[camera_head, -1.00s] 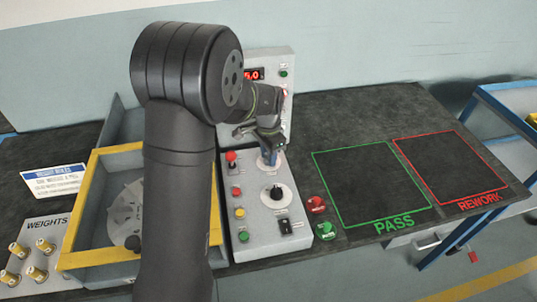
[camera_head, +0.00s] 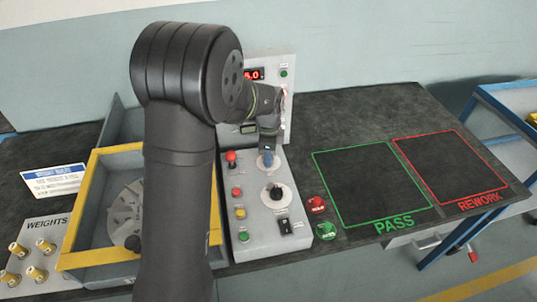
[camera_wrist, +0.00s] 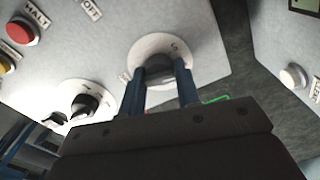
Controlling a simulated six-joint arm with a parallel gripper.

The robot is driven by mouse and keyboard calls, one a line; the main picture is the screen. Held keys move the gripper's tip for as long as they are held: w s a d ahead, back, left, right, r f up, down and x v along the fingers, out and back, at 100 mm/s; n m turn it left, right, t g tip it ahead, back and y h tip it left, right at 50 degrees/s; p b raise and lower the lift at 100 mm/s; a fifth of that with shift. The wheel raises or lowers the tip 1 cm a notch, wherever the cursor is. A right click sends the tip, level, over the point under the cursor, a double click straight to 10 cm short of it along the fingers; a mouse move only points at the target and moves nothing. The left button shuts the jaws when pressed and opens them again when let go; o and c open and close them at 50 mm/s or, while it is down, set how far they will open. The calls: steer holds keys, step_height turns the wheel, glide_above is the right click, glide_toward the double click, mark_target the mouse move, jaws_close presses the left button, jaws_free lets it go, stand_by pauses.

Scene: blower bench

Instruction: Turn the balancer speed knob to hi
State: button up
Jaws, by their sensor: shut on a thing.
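The sloped control panel (camera_head: 252,200) stands in the middle of the bench. My gripper (camera_head: 268,158) is at its upper dial, with blue fingers pointing down. In the wrist view the fingers (camera_wrist: 161,82) are shut on a dark knob (camera_wrist: 159,66) at the centre of a round white dial (camera_wrist: 188,48). A mark like "S" or "5" shows on the dial; its other lettering is unclear. The knob's pointer is hidden. A second black knob (camera_head: 276,193) with its own white dial sits lower on the panel and also shows in the wrist view (camera_wrist: 84,104).
A red knob (camera_head: 232,157) and red, yellow and green buttons line the panel's left side. A black switch (camera_head: 284,226) is below the lower knob. An upright box with a red display (camera_head: 254,74) stands behind. Red (camera_head: 316,203) and green (camera_head: 326,231) buttons sit right of the panel.

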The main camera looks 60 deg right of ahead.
steer(key=shift+m, duration=1.1)
steer(key=o, duration=1)
steer(key=shift+c, duration=0.2)
step_height(320, 180, up, 18)
steer(key=shift+f, duration=0.25)
steer(key=shift+f, duration=0.1)
step_height(320, 180, down, 17)
steer(key=shift+f, duration=0.15)
